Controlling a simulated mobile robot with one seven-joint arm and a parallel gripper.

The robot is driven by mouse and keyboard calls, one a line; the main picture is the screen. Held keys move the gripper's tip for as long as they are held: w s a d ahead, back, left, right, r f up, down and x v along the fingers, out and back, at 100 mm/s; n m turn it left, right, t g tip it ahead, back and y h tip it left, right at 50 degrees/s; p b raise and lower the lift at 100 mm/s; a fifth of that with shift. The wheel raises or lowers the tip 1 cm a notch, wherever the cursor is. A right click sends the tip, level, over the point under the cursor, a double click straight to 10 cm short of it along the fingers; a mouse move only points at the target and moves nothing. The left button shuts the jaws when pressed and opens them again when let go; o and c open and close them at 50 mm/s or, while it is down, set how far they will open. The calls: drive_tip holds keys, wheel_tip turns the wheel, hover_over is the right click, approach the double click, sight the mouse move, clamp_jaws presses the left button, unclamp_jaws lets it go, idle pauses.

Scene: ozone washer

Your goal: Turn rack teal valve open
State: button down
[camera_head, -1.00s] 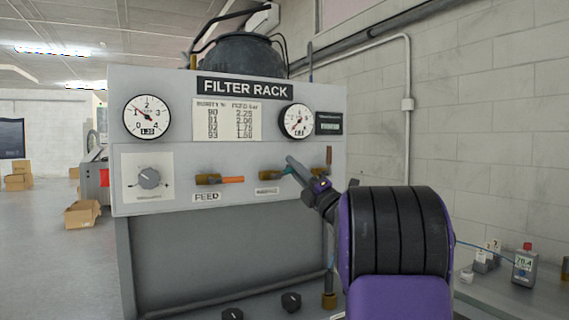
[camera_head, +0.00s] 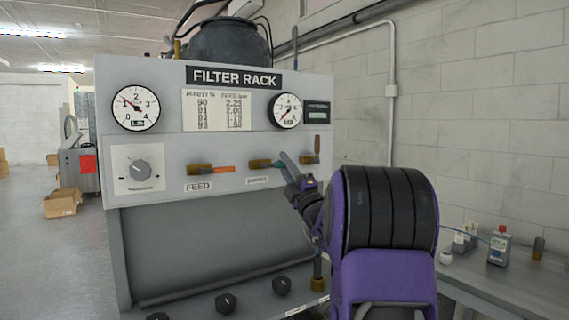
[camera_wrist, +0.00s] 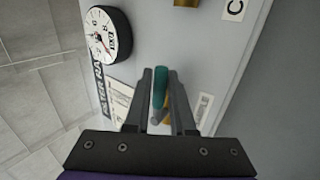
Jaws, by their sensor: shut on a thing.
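The teal valve has a brass body (camera_head: 260,163) on the front of the grey filter rack, above a small label. Its teal handle (camera_wrist: 160,88) lies between the two fingers in the wrist view. In the head view, only a bit of teal (camera_head: 279,164) shows beside my fingers, with the handle pointing right from the brass body, roughly level. My gripper (camera_wrist: 160,76) is shut on the teal handle. In the head view, my gripper (camera_head: 287,161) reaches it from the lower right. My fingers hide part of the handle there.
The orange-handled FEED valve (camera_head: 210,169) is to the left. Another brass valve with an upright handle (camera_head: 317,148) is close on the right. Two gauges, left (camera_head: 136,107) and right (camera_head: 286,110), sit above. Black knobs (camera_head: 226,303) are below. A side table (camera_head: 500,290) stands at right.

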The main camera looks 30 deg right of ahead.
idle(0.3)
drive_tip(key=c, duration=0.8)
unclamp_jaws()
drive_tip(key=shift+o, duration=0.2)
drive_tip(key=b+v, duration=0.2)
drive_tip(key=v, duration=1.5)
drive_tip(key=shift+s, duration=0.2)
drive_tip(key=shift+f, duration=0.1)
